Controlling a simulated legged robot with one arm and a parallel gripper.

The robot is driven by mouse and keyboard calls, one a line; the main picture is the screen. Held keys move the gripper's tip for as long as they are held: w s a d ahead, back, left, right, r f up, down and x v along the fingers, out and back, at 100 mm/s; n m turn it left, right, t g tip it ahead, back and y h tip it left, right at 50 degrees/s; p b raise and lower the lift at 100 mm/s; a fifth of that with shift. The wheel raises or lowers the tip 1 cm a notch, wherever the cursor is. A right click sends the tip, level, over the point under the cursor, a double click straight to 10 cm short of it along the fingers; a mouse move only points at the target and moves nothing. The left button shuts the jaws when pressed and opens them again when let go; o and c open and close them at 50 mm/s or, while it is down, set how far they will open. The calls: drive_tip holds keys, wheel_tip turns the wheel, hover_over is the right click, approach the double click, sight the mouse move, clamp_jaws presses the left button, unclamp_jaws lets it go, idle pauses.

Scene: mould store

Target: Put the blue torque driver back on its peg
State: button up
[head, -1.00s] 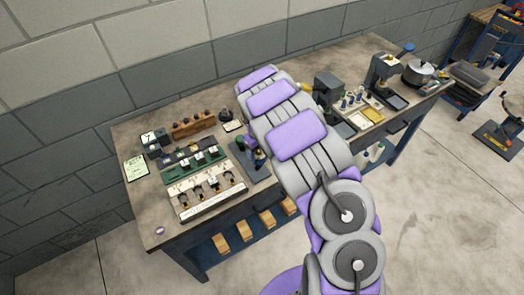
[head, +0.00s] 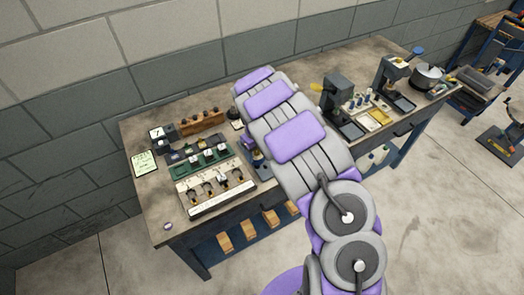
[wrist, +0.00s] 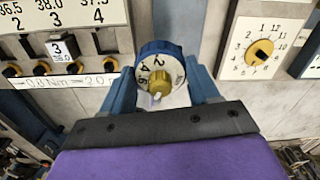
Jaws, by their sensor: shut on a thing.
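In the wrist view my gripper (wrist: 161,88) is shut, its two blue fingers on either side of a round blue-rimmed thing, which I take to be the blue torque driver (wrist: 148,50). It shows end-on, with a white numbered face and a yellow centre; the rest of its length is hidden. A white numbered board (wrist: 75,12) with a row of dark and yellow knobs below and an Nm range label (wrist: 66,85) is left of it. I cannot tell which peg is the driver's. In the head view my arm hides most of the gripper.
A white plate with a 1-to-12 dial (wrist: 262,49) is right of the gripper. In the head view, the bench (head: 155,205) holds a white rack (head: 215,208), a wooden block (head: 203,122), dark machines (head: 338,90) and a pot (head: 429,78). Its front left corner is mostly clear.

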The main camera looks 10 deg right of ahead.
drive_tip(key=shift+a, duration=0.35)
drive_tip(key=shift+d, duration=1.5)
drive_tip(key=shift+a+f, duration=0.25)
drive_tip(key=shift+a, duration=0.75)
drive_tip(key=shift+d+f, duration=0.1)
drive_tip(key=shift+d, duration=0.9)
drive_tip(key=shift+c, duration=1.2)
drive_tip(key=shift+a+r, duration=0.25)
drive_tip(key=shift+a, duration=0.1)
drive_tip(key=shift+d, duration=0.9)
drive_tip(key=shift+f, duration=0.8)
